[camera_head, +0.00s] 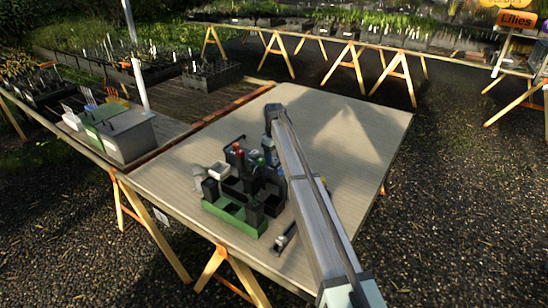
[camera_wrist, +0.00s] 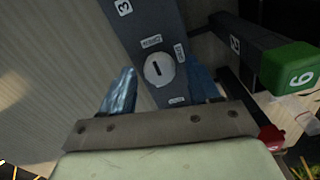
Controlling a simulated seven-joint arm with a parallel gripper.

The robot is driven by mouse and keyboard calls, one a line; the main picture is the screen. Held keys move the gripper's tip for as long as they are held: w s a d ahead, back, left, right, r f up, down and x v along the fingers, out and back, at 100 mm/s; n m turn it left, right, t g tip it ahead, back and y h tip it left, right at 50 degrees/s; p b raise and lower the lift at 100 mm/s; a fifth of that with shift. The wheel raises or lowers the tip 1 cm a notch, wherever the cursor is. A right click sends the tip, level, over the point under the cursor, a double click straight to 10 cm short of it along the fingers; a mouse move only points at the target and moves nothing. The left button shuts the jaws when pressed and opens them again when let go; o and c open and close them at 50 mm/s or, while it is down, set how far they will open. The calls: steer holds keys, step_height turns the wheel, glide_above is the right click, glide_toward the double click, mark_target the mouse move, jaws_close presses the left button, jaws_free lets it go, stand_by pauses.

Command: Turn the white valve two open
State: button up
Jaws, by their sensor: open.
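In the wrist view a round white valve knob (camera_wrist: 158,69) with a dark line across it sits on a dark post (camera_wrist: 145,28). Small white labels surround the knob, too blurred to read surely. The post carries a label that looks like 3. My gripper (camera_wrist: 160,67) is open, one blue finger on each side of the knob, with visible gaps. I cannot tell how deep the fingers reach. In the head view the knob cannot be made out, and my arm hides part of the cluster of dark posts (camera_head: 254,207).
A second dark post with a green cap (camera_wrist: 290,68) marked 6 stands close on the right in the wrist view, near a red knob (camera_wrist: 271,137). In the head view a green tray (camera_head: 236,216) is at the cluster's front. The wooden table (camera_head: 170,205) is mostly clear around it.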

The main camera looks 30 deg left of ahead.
mark_target(274, 159)
step_height(274, 159, up, 14)
stand_by(0.6)
steer(key=shift+f, duration=0.15)
stand_by(0.3)
